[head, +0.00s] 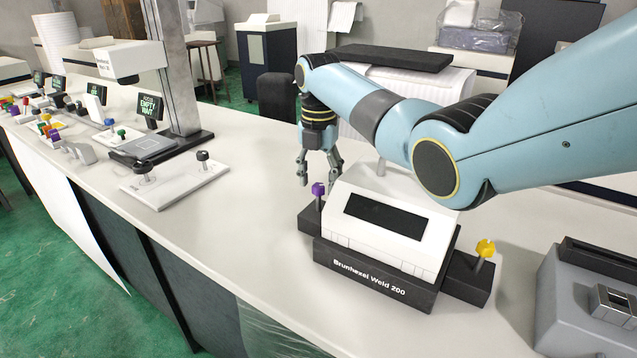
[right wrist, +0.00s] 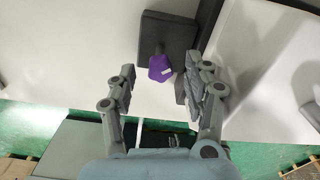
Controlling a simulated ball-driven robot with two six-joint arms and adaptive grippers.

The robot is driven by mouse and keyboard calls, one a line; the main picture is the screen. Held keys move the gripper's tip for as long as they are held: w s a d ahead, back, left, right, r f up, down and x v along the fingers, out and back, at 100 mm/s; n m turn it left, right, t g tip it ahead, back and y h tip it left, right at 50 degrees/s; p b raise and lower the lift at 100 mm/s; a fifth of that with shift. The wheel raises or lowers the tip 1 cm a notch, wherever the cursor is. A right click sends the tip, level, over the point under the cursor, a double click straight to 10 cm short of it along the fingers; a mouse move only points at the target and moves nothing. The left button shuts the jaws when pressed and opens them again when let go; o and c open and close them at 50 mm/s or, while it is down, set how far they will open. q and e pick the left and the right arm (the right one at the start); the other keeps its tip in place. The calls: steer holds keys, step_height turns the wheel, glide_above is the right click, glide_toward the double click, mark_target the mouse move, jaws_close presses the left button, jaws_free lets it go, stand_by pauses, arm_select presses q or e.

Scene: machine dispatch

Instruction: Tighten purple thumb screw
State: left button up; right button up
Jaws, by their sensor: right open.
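The purple thumb screw (head: 318,189) stands upright on the dark left block of the machine marked "Brunhazel Weld 200" (head: 385,225). My right gripper (head: 318,180) points down just behind and above the screw in the head view. In the right wrist view the purple screw (right wrist: 160,68) lies between and beyond the two fingertips of the right gripper (right wrist: 163,82), on its dark square block. The fingers are spread apart with nothing held, and I cannot see contact with the screw. My left gripper is in neither view.
A yellow thumb screw (head: 485,248) stands on the machine's right block. A grey device (head: 590,300) sits at the right. A white plate with two dark knobs (head: 175,180) lies to the left. The white table (head: 240,230) is clear between them.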

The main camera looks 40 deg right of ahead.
steer(key=shift+f, duration=0.65)
steer(key=shift+a, duration=0.1)
steer(key=c, duration=0.4)
jaws_close()
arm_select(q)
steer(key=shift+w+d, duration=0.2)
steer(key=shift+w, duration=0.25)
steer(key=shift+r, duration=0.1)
arm_select(e)
steer(key=shift+r, duration=0.1)
